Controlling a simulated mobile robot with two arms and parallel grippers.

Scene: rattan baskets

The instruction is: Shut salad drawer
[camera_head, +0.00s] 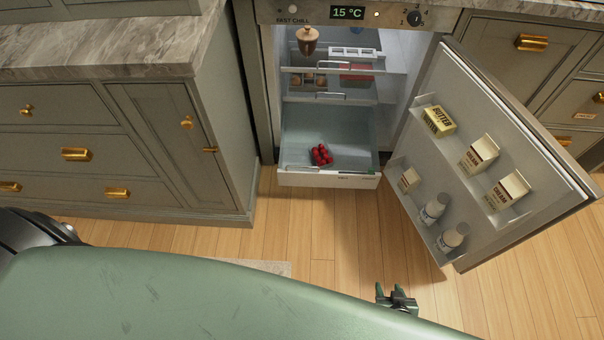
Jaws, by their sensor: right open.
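The salad drawer (328,179) is at the bottom of the open fridge and is pulled out toward me. It has pale bluish inner walls and a white front. A cluster of small red items (321,154) lies inside it near the front. My right gripper (396,290) is low in the picture, in front of the drawer and to its right, well apart from it. It is open and empty, and partly hidden behind my green body. My left gripper is not in view; only a dark part of mine shows at the left edge.
The fridge door (500,200) stands wide open to the right, with cartons and bottles on its shelves. Fridge shelves (347,62) hold food above the drawer. Grey cabinets (165,145) flank the left. Wooden floor (345,235) is clear before the drawer.

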